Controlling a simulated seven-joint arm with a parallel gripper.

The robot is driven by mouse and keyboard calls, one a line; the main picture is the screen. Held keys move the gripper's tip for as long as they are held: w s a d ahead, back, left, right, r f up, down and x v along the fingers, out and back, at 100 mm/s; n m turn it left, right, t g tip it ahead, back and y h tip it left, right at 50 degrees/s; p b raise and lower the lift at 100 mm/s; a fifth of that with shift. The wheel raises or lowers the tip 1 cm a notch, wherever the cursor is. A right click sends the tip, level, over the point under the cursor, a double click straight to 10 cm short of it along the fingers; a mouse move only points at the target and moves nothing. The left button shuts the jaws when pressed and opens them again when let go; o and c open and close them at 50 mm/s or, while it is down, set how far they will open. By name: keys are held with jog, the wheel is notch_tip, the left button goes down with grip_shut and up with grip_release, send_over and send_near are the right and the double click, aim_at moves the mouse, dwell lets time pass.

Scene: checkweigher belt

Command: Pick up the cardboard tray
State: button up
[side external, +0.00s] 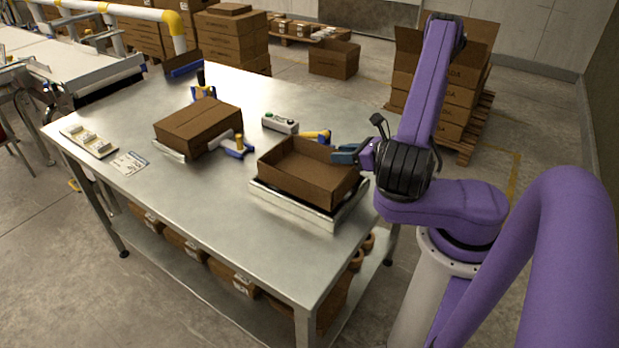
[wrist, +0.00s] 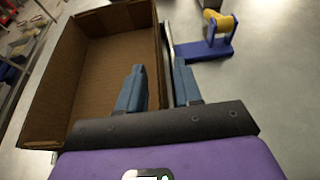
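The cardboard tray (side external: 292,183) is a brown, open-topped, empty box. It sits upright on a low silver platform (side external: 292,208) near the table's right end. In the wrist view the tray (wrist: 95,65) fills the upper left. A gap shows between the fingers; I cannot tell whether either touches the wall.
A blue tape dispenser with yellow tape (wrist: 217,28) stands just beyond the tray. The steel table's (side external: 215,205) front area is clear.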

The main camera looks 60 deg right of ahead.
grip_shut()
jog(key=shift+r, duration=0.1)
dwell(0.3)
